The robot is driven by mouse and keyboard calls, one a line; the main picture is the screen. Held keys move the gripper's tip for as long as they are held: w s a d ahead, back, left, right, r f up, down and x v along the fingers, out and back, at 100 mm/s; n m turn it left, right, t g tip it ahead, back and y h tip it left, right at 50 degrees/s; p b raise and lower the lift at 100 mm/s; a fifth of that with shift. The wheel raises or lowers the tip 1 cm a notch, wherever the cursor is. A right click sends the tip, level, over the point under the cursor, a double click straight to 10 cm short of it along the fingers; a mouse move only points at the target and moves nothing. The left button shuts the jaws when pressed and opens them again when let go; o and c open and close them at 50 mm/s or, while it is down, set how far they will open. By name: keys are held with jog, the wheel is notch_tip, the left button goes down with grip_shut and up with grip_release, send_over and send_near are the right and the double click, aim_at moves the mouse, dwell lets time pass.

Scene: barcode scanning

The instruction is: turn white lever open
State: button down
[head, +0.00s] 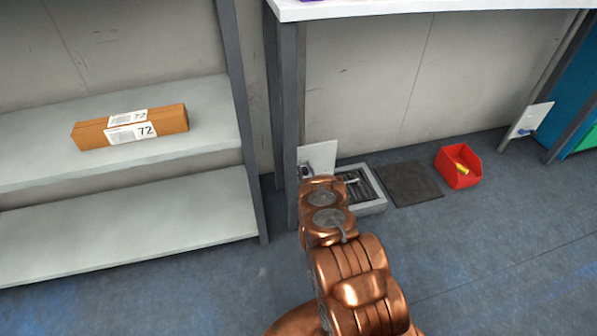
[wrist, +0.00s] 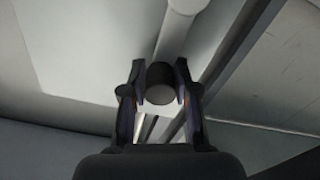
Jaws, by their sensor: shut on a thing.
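In the wrist view my gripper (wrist: 160,90) is shut, with its two dark fingers on either side of a round, dark-looking end. I take this to be the end of the white lever (wrist: 160,78); its face is in shadow. In the head view my copper arm reaches to a small white panel (head: 319,157) low against the wall, beside the table leg. There the fingers and the lever are mostly hidden behind my arm, so the lever's angle cannot be told.
A grey tray with a grate (head: 372,203) stands right of my arm, then a dark mat (head: 410,184) and a red bin (head: 459,168) with a yellow item. A table leg (head: 288,120) stands close by. A shelf (head: 210,115) at left holds a box (head: 165,122).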

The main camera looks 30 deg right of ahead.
jog(key=shift+s+f, duration=0.15)
jog(key=shift+f, duration=0.1)
jog(key=c, duration=1.1)
grip_release()
jog(key=shift+c, duration=0.2)
jog(key=shift+o, duration=1.1)
jog(key=shift+r, duration=0.1)
jog(key=shift+a, duration=0.1)
jog(key=v, duration=1.1)
jog(key=shift+s, duration=0.4)
